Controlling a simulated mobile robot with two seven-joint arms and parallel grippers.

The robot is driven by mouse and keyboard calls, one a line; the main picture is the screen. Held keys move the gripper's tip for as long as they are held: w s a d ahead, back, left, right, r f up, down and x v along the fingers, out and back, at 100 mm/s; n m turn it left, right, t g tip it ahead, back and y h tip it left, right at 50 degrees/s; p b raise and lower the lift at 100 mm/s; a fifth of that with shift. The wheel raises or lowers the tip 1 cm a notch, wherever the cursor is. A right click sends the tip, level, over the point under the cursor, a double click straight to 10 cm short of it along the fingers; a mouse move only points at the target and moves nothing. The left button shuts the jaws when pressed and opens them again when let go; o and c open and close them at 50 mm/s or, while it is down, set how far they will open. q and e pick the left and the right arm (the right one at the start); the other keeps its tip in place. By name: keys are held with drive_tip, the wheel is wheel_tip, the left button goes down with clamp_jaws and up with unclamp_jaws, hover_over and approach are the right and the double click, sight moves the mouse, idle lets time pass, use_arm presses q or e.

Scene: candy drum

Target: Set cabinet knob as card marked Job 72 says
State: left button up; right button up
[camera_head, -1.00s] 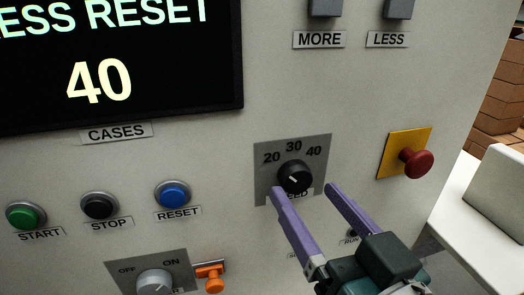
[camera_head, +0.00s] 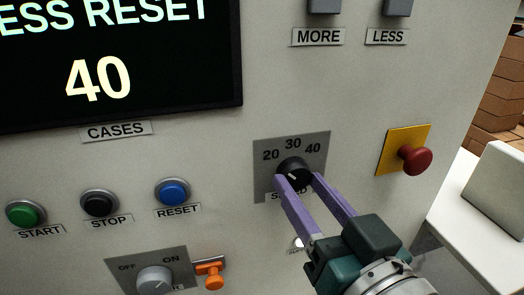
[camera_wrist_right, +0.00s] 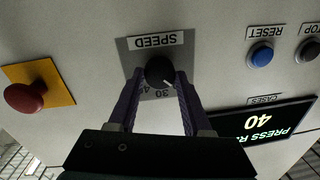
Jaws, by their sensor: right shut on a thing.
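The black SPEED knob (camera_head: 292,166) sits on a grey plate (camera_head: 321,142) marked 20, 30 and 40 on the cabinet front. My right gripper (camera_head: 297,178) is shut on the knob, one purple finger on each side. In the right wrist view, which is upside down, the knob (camera_wrist_right: 158,69) shows between the fingertips. Its white pointer line slants to the lower right, toward the 20 side; the 20 mark is hidden by a finger there. No card marked Job 72 is in view. My left gripper is not in view.
A red push button (camera_head: 415,160) on a yellow plate is right of the knob. Blue RESET (camera_head: 173,192), black STOP (camera_head: 99,204) and green START (camera_head: 26,213) buttons are left. An OFF/ON knob (camera_head: 154,280) and orange latch (camera_head: 211,275) are below. The screen (camera_head: 110,60) reads 40.

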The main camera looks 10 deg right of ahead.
clamp_jaws()
drive_tip(key=shift+m, duration=0.3)
drive_tip(key=m+b, duration=0.1)
drive_tip(key=m, duration=0.3)
drive_tip(key=shift+a+m, duration=0.1)
drive_tip(key=shift+m, duration=0.2)
drive_tip(key=shift+m+t+b, duration=0.3)
drive_tip(key=shift+m+b, duration=0.35)
drive_tip(key=shift+m, duration=1.25)
drive_tip(key=o, duration=1)
unclamp_jaws()
drive_tip(key=shift+c, duration=0.2)
drive_tip(key=shift+s, duration=0.1)
